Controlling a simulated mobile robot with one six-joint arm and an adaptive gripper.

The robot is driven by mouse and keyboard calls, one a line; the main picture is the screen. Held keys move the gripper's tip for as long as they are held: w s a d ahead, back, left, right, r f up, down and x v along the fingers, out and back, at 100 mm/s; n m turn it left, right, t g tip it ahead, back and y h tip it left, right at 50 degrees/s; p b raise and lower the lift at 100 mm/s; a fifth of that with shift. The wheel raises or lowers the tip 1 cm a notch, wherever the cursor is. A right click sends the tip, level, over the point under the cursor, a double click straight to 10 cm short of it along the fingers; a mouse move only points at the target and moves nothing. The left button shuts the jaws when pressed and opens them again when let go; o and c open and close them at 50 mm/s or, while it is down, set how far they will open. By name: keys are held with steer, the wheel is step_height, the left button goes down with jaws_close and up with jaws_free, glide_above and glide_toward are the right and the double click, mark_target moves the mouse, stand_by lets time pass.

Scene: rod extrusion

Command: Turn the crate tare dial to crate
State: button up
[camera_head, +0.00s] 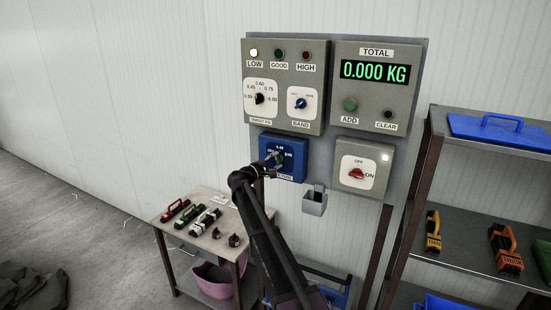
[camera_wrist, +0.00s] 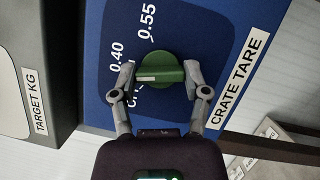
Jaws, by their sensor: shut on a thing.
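The crate tare dial is a green knob (camera_wrist: 160,72) on a blue panel (camera_wrist: 225,50). The panel carries the label CRATE TARE (camera_wrist: 234,82). In the wrist view the marks 0.40 and 0.55 show at the upper left of the knob, and a third mark is partly hidden by the left finger. My gripper (camera_wrist: 160,80) is shut on the knob, one finger on each side.
Above the box are the target dial (camera_head: 259,98) and band dial (camera_head: 300,104). Right of it is a red switch (camera_head: 356,174). The display (camera_head: 375,71) reads 0.000 KG. A tool table (camera_head: 170,232) stands at left, shelves (camera_head: 470,235) at right.

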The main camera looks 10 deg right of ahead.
steer(key=shift+w+r+m+g+y+p, duration=0.15)
steer(key=shift+m+g+y+p, duration=0.2)
steer(key=shift+m+p, duration=0.85)
steer(key=shift+m+b, duration=0.4)
steer(key=o, duration=1.2)
steer(key=shift+c, duration=0.2)
steer(key=v, duration=1.2)
